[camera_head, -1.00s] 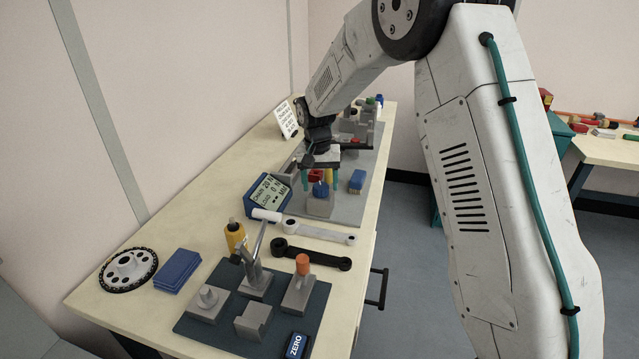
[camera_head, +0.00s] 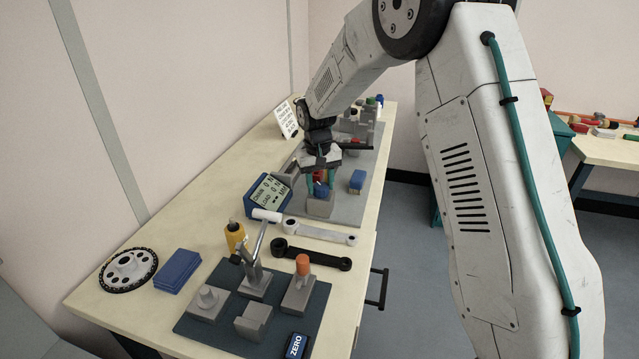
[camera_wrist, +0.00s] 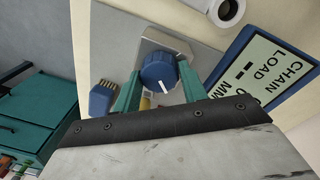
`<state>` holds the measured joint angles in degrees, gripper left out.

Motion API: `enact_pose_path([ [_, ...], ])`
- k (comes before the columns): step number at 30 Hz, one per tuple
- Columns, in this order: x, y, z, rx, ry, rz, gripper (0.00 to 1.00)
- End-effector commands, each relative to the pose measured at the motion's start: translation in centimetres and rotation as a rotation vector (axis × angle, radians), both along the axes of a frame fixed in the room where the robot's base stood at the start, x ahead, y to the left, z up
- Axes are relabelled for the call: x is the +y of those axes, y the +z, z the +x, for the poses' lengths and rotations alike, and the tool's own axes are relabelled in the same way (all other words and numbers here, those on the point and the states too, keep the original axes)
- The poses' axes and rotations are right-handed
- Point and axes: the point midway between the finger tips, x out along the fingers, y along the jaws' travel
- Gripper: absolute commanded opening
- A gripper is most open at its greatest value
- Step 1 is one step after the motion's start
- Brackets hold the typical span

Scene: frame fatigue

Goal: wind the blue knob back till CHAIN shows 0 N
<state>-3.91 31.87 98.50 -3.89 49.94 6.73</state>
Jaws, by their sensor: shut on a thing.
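The blue knob (camera_wrist: 158,72), with a white pointer line, sits on a grey block (camera_head: 319,207) on the grey mat. My gripper (camera_wrist: 160,85) is shut on the knob, one teal finger on each side; it also shows in the head view (camera_head: 321,186). The blue display box (camera_head: 268,196) stands just left of the block and has CHAIN and LOAD lines. The CHAIN digits are too small in the head view for me to read surely. In the wrist view the display (camera_wrist: 268,68) is partly cut off, and its CHAIN value is not readable.
Two link arms, one light (camera_head: 320,232) and one black (camera_head: 318,256), lie in front. A dark fixture mat (camera_head: 222,335), chainring (camera_head: 128,270) and yellow bottle (camera_head: 235,236) are nearer. A sign (camera_head: 286,119) stands behind.

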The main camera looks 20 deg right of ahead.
Motion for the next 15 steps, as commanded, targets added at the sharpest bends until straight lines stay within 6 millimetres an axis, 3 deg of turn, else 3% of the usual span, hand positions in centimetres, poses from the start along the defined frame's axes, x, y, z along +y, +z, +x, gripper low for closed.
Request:
enact_pose_path([
  [11, 0.0, 0.08, 0.06, -0.002, 0.042, 0.0, 0.19],
  [12, 0.0, 0.09, 0.06, -0.002, 0.042, 0.0, 0.53],
  [13, 0.0, 0.08, 0.06, -0.002, 0.042, 0.0, 0.62],
  [15, -0.01, 0.07, 0.05, -0.002, 0.041, 0.0, 0.64],
])
